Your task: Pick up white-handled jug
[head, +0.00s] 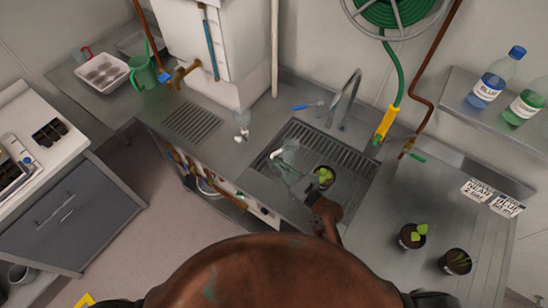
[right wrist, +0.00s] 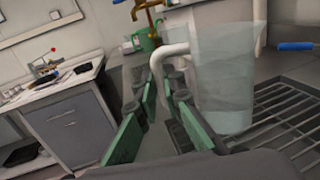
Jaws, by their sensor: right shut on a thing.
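The white-handled jug is a clear, tapered vessel with a thick white handle. In the head view the jug (head: 290,156) shows over the left part of the sink. In the right wrist view the jug (right wrist: 225,85) stands close and upright, its handle (right wrist: 168,52) at my green-padded fingers. My right gripper (head: 300,188) is shut on this handle; the gripper also shows in the right wrist view (right wrist: 160,85). The jug's base is hard to make out, so I cannot tell if it touches the grating. My left gripper is not in view.
The sink (head: 345,190) has a slatted grating and a potted seedling (head: 324,176) right of the jug. A tall faucet (head: 345,100) stands behind. A green jug (head: 143,73) is at the far left. Two more pots (head: 412,236) (head: 456,262) sit on the right counter.

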